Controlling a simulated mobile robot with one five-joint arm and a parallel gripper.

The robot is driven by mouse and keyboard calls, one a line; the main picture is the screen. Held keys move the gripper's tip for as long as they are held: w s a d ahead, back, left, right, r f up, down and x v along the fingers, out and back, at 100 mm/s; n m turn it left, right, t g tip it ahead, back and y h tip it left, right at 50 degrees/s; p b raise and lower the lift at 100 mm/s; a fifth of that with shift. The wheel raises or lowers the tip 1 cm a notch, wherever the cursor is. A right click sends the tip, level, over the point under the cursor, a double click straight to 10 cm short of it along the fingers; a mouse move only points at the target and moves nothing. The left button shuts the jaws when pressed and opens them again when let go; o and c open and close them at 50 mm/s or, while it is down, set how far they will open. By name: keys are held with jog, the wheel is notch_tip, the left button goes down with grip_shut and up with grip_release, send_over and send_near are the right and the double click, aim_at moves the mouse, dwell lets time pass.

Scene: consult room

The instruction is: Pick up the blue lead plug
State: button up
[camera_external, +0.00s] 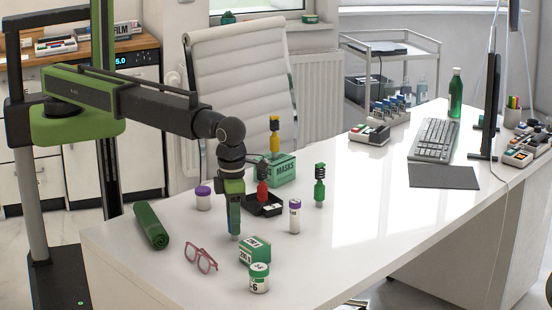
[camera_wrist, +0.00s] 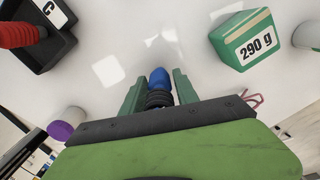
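The blue lead plug (camera_wrist: 158,78) shows in the wrist view between the two green fingers of my gripper (camera_wrist: 159,90). Its black ribbed part fills the gap, and the fingers appear shut on it. In the external view my gripper (camera_external: 234,218) points straight down at the near left part of the white desk, with a little blue showing between its fingers. The fingers hide most of the plug there. I cannot tell whether its lower end touches the desk.
A green 290 g box (camera_external: 255,250) and a white weight jar (camera_external: 259,278) stand close in front. Red glasses (camera_external: 201,259) lie left. A black tray (camera_external: 265,208) with a red plug (camera_external: 263,183) stands behind. A green plug (camera_external: 320,186) stands right.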

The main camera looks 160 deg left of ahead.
grip_shut()
